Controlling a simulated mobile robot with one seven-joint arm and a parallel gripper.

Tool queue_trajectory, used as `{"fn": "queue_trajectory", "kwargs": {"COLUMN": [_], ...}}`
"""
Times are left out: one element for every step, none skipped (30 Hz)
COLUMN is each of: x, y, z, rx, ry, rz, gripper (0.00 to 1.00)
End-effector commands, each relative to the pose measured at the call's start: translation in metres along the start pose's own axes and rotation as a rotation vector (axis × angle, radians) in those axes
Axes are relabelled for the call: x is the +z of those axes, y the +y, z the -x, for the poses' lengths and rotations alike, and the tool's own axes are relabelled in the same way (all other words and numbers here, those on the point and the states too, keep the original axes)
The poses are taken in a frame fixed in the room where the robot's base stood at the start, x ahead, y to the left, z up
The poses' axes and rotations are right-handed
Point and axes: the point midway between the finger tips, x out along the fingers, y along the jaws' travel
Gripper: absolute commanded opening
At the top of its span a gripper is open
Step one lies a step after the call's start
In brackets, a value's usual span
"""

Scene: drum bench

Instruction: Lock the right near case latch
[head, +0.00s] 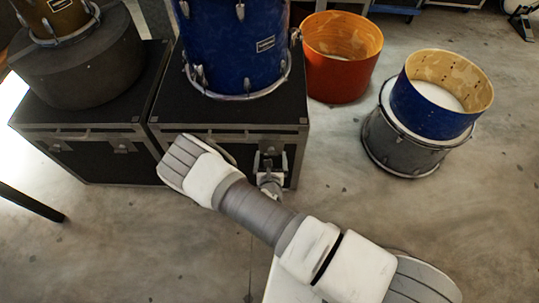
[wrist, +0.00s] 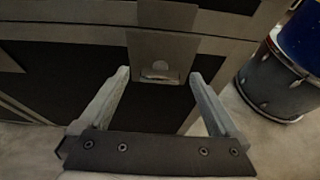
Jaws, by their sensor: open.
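The black case with metal edges (head: 225,128) stands in the middle of the head view. Its right latch (head: 271,147) is on the front face, partly covered by my gripper. In the wrist view the latch (wrist: 160,68) is a grey plate with a small pale metal piece at its lower end. I cannot tell if it is locked. My gripper (head: 270,162) is at the case front, and its fingers also show in the wrist view (wrist: 158,76). They are open and empty, one on each side below the latch. Contact with the latch is not clear.
A blue drum (head: 235,45) stands on the case. My arm hides part of the case's front left. A second black case (head: 85,135) stands to the left. An orange drum (head: 335,75) and a grey drum (head: 395,145) stand to the right. The floor in front is clear.

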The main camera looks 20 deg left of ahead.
Motion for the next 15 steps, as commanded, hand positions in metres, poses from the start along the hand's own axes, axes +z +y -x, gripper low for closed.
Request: {"fn": "queue_trajectory", "kwargs": {"x": [-0.0002,-0.0002,-0.0002,-0.0001,-0.0001,-0.0001,-0.0001,-0.0001,-0.0002,-0.0001,-0.0001,-0.0002,-0.0002,-0.0002,-0.0002], "y": [-0.0005,-0.0005,-0.0006,-0.0006,-0.0005,-0.0005,-0.0005,-0.0005,-0.0005,-0.0004,-0.0004,-0.0004,-0.0004,-0.0004,-0.0003], "z": [-0.0002,-0.0002,-0.0002,-0.0002,-0.0002,-0.0001,-0.0001,-0.0001,-0.0001,-0.0001,-0.0001,-0.0001,-0.0001,-0.0001,-0.0001], "rx": [0.0,0.0,0.0,0.0,0.0,0.0,0.0,0.0,0.0,0.0,0.0,0.0,0.0,0.0,0.0], "ry": [0.0,0.0,0.0,0.0,0.0,0.0,0.0,0.0,0.0,0.0,0.0,0.0,0.0,0.0,0.0], "rz": [0.0,0.0,0.0,0.0,0.0,0.0,0.0,0.0,0.0,0.0,0.0,0.0,0.0,0.0,0.0], "gripper": [0.97,0.97,0.97,0.97,0.97,0.97,0.97,0.97,0.92,0.87,0.81,0.74,0.69,0.63,0.56]}}
